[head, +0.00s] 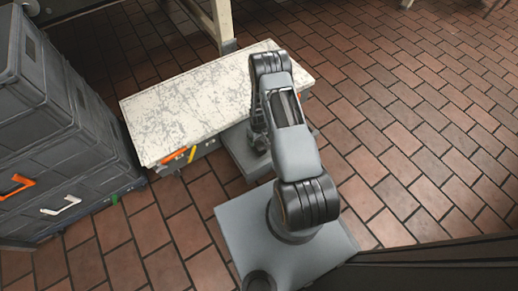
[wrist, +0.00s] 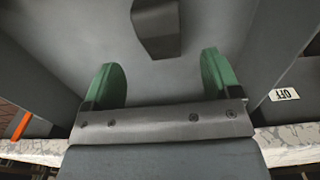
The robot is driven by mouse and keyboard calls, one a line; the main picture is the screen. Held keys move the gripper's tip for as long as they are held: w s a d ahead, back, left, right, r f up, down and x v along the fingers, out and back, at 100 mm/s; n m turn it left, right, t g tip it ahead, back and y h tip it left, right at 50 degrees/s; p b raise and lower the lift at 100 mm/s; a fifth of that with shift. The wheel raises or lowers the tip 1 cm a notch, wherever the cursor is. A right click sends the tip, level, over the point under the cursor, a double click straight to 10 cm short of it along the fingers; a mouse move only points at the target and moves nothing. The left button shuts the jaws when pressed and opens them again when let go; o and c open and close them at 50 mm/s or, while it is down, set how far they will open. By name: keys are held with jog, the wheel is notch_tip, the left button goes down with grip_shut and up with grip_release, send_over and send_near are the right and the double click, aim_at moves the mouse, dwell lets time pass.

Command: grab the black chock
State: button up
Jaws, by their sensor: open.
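The black chock (wrist: 157,28) is a small dark angular block in the wrist view, at the top middle. It lies on a grey inner surface that looks like the floor of an open drawer. My gripper (wrist: 162,78) is open, with its two green fingertips spread wide and nothing between them. The chock is ahead of the fingertips, apart from them, and roughly centred between them. In the head view the chock is not visible, and my arm hides most of the gripper end, low at the table's front side.
Grey walls (wrist: 285,50) rise on both sides of the gripper. A white "OFF" label (wrist: 284,94) is at the right. The head view shows a pale worn tabletop (head: 190,100), a grey open drawer (head: 236,155) below it, stacked grey cabinets (head: 60,130) at left, and clear brick floor at right.

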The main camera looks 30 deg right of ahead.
aim_at(259, 144)
jog(key=shift+f+b, duration=1.5)
jog(key=shift+f, duration=1.7)
jog(key=shift+r, duration=0.1)
jog(key=c, duration=1.1)
